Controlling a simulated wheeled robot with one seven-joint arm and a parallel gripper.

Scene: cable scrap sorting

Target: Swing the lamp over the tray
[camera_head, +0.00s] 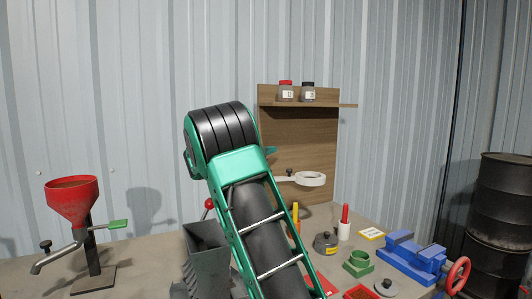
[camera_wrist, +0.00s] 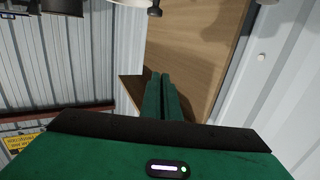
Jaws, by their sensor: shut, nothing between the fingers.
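The lamp appears as a white ring (camera_head: 311,179) on a short arm with a dark knob, in front of the wooden back board in the head view. A white part with a dark knob (camera_wrist: 154,11) at the top edge of the wrist view may belong to it. A red, tray-like thing (camera_head: 358,293) shows at the bottom edge of the head view, mostly cut off; I cannot tell if it is the tray. My gripper (camera_wrist: 161,78) has its green fingers together, empty, pointing towards the wooden board. In the head view my arm hides it.
A red funnel (camera_head: 73,200) on a stand is at left, a grey hopper (camera_head: 205,250) beside my arm. A blue vise (camera_head: 410,257), a green block (camera_head: 357,262) and a dark round weight (camera_head: 326,242) stand at right. Two jars (camera_head: 297,92) sit on the shelf.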

